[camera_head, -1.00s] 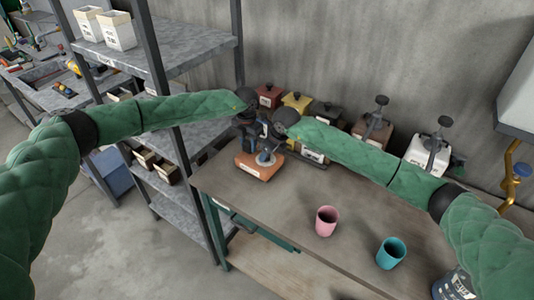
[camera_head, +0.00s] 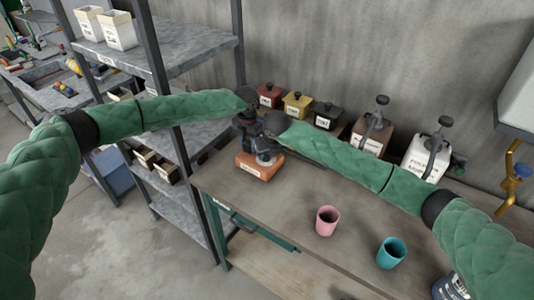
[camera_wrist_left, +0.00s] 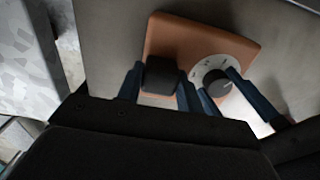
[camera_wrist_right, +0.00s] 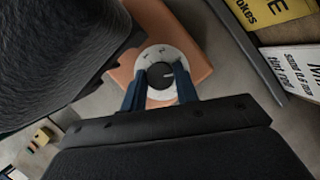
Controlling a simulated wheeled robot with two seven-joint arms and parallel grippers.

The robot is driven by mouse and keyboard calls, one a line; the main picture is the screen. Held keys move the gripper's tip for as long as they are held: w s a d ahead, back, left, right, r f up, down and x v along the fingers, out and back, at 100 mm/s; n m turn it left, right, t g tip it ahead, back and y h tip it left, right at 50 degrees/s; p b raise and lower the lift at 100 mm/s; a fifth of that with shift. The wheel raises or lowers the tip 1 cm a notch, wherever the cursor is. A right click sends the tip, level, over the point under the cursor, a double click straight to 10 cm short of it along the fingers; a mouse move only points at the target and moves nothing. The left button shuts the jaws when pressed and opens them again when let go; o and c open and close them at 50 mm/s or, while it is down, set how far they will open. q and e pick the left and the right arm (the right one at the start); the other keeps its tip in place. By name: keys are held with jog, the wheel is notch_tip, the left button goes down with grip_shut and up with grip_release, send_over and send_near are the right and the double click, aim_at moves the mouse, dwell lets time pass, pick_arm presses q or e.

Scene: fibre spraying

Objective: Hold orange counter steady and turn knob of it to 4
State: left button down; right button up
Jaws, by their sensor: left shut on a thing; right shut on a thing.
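The orange counter (camera_head: 250,171) sits on the workbench near its left end. Its orange body also shows in the left wrist view (camera_wrist_left: 168,38). My left gripper (camera_wrist_left: 160,84) is shut on the counter's black block-shaped handle (camera_wrist_left: 161,74). My right gripper (camera_wrist_right: 160,86) is shut on the black round knob (camera_wrist_right: 159,72), one finger on each side. A white dial (camera_wrist_right: 150,55) with dark marks surrounds the knob, and a light pointer line shows on the knob. The numerals are too small to read, and the fingers hide part of the dial.
A pink cup (camera_head: 327,221) and a teal cup (camera_head: 391,252) stand on the workbench (camera_head: 275,205). Several lidded boxes, including a yellow one (camera_head: 297,104), line the wall behind. A metal shelf rack (camera_head: 178,80) stands close on the left.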

jog(key=shift+m+h, duration=0.6)
jog(key=shift+m, duration=0.8)
jog(key=o, duration=1)
jog(key=v, duration=1.2)
jog(key=shift+s+f, duration=0.1)
jog(key=shift+s, duration=0.1)
